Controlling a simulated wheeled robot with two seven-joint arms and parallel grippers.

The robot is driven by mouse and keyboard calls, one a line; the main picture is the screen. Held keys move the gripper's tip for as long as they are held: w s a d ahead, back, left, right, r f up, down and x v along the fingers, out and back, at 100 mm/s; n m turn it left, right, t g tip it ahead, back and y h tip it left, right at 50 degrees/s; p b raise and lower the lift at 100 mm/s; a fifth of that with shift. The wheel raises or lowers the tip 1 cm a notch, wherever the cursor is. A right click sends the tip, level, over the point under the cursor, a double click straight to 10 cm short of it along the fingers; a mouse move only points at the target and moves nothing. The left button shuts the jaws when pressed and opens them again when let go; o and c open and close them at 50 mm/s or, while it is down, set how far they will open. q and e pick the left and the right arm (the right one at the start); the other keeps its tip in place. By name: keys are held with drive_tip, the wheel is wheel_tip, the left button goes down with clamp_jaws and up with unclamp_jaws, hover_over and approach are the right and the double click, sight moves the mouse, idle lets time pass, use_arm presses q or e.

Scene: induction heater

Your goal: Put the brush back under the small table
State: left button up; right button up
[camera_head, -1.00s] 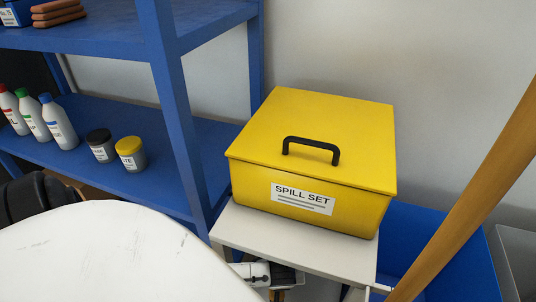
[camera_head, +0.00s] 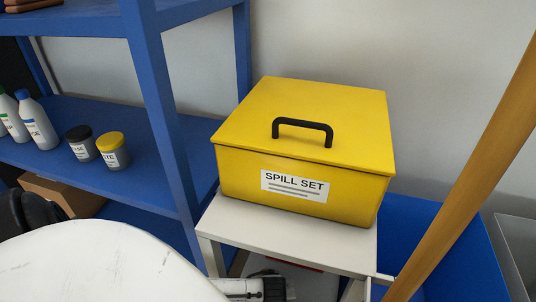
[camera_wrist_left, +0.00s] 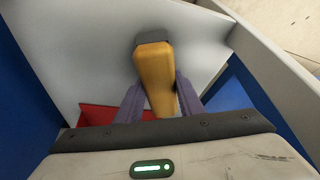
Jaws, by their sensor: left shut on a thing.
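The small table (camera_head: 290,238) is white and stands with the yellow box on its top. My left gripper (camera_wrist_left: 157,98) is shut on the brush (camera_wrist_left: 154,72), of which a thick orange-brown wooden handle with a dark end shows between the two fingers. In the head view part of my left wrist shows low at the table's front edge, and its fingertips and the brush are hidden there. In the wrist view a pale panel lies behind the handle. The bristles are not visible. My right gripper is not in view.
The yellow SPILL SET box (camera_head: 302,160) has a black handle. Blue shelving (camera_head: 165,130) with jars and bottles stands on the left. A slanted wooden pole (camera_head: 470,165) and a blue bin (camera_head: 452,265) are on the right. A red thing (camera_wrist_left: 97,115) lies beyond the fingers.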

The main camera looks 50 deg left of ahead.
use_arm(q)
drive_tip(key=o, duration=1.2)
drive_tip(key=shift+f, duration=0.1)
drive_tip(key=shift+o, duration=0.2)
drive_tip(key=p+v, duration=0.1)
drive_tip(key=v, duration=0.1)
drive_tip(key=shift+r+p, duration=0.35)
drive_tip(key=p+v, duration=0.2)
drive_tip(key=v, duration=0.1)
drive_tip(key=shift+d+r, duration=0.15)
drive_tip(key=shift+r, duration=0.25)
drive_tip(key=p+v, duration=0.2)
drive_tip(key=v, duration=0.2)
drive_tip(key=shift+s+r, duration=0.2)
drive_tip(key=shift+s+d+r+p, duration=0.1)
drive_tip(key=shift+d+r+p, duration=0.05)
drive_tip(key=shift+r+p, duration=0.15)
drive_tip(key=shift+s+d+r+p, duration=0.1)
drive_tip(key=shift+r+p, duration=0.05)
drive_tip(key=shift+r, duration=0.2)
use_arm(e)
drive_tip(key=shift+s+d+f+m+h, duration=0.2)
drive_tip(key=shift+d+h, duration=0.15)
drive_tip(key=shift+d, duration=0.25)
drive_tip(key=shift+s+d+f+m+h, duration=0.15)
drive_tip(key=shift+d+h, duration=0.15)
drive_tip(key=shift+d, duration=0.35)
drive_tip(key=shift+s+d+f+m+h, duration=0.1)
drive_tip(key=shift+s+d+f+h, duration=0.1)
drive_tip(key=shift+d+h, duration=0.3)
